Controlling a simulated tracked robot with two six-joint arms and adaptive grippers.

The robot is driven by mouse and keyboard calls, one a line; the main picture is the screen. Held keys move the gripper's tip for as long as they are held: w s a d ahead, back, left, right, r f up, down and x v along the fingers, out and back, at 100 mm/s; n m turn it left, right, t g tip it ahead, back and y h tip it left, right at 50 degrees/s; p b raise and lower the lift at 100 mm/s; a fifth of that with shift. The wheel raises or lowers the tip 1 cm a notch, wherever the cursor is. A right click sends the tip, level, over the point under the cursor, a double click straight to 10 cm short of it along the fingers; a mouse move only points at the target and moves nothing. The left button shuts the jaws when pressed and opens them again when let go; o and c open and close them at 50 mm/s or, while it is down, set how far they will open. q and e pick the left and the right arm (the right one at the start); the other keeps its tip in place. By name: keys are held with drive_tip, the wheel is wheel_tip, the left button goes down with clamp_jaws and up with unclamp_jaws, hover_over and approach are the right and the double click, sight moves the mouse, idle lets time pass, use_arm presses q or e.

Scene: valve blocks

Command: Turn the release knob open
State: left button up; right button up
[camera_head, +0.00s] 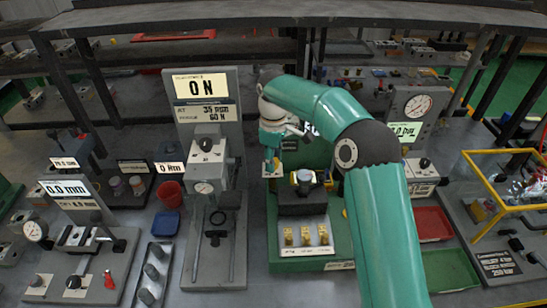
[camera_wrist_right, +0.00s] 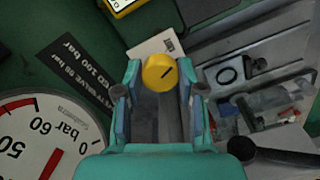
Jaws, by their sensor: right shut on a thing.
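The release knob (camera_wrist_right: 160,73) is a round yellow knob with a black line mark, seen between my fingertips in the right wrist view. The black line runs slanted, up to the right. My right gripper (camera_wrist_right: 160,92) is shut on it, with one finger on each side. In the head view my right gripper (camera_head: 271,160) points down at the back left of the green station (camera_head: 300,264). My own gripper largely hides the knob there. My left gripper is not in view.
A dark block with a round-topped fitting (camera_head: 303,181) stands just right of my gripper, with brass pieces (camera_head: 306,236) in front. A grey panel (camera_head: 205,95) reading 0 N stands left. In the wrist view a pressure gauge (camera_wrist_right: 40,140) lies lower left.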

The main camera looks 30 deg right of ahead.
drive_tip(key=m, duration=0.2)
drive_tip(key=shift+r+m+p, duration=0.1)
drive_tip(key=shift+m+p, duration=0.2)
drive_tip(key=shift+p, duration=0.05)
drive_tip(key=m, duration=0.3)
drive_tip(key=shift+m+p, duration=0.3)
drive_tip(key=m, duration=0.6)
drive_tip(key=shift+a, duration=0.15)
drive_tip(key=o, duration=1.1)
drive_tip(key=shift+o, duration=0.2)
wheel_tip(320, 180, up, 12)
